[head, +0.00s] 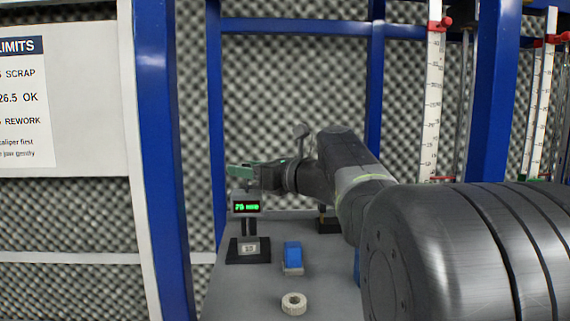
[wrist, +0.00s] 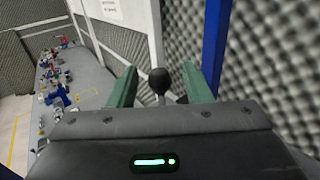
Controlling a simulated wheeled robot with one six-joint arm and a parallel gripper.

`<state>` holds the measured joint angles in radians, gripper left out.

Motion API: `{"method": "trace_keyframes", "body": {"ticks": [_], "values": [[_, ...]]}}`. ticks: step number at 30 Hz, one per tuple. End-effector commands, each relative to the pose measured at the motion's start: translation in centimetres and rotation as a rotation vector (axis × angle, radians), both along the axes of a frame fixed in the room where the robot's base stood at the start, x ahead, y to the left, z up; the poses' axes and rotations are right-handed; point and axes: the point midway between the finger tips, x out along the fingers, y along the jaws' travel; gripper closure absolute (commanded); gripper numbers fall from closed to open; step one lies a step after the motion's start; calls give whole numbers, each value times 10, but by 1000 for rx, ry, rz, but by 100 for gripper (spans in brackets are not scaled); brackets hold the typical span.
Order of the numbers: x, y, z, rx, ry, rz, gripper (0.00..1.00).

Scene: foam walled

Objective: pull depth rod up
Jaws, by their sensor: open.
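My gripper (head: 243,172) has green fingers and reaches left, just above a black stand with a green-lit display (head: 246,206) in the head view. In the wrist view my gripper (wrist: 159,72) is open, with one finger on each side of a round black knob (wrist: 160,80) on a short grey stem, which looks like the top of the depth rod. Gaps show between the knob and both fingers, so it is not gripped. The knob's lower part is hidden behind the gripper body, and I cannot make it out in the head view.
A blue block (head: 292,254) and a pale ring (head: 294,303) lie on the grey bench (head: 240,295). Blue posts (head: 160,130) stand around it, with a white sign panel (head: 75,110) at left. Vertical scales (head: 432,100) stand at right. Foam walls lie behind.

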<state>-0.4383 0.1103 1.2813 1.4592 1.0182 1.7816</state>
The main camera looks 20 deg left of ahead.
Motion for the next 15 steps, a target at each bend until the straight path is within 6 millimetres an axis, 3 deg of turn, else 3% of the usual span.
{"method": "trace_keyframes", "body": {"ticks": [6,15], "values": [[2,19,1,0,0,1,56],[3,21,0,0,0,-1,56]]}}
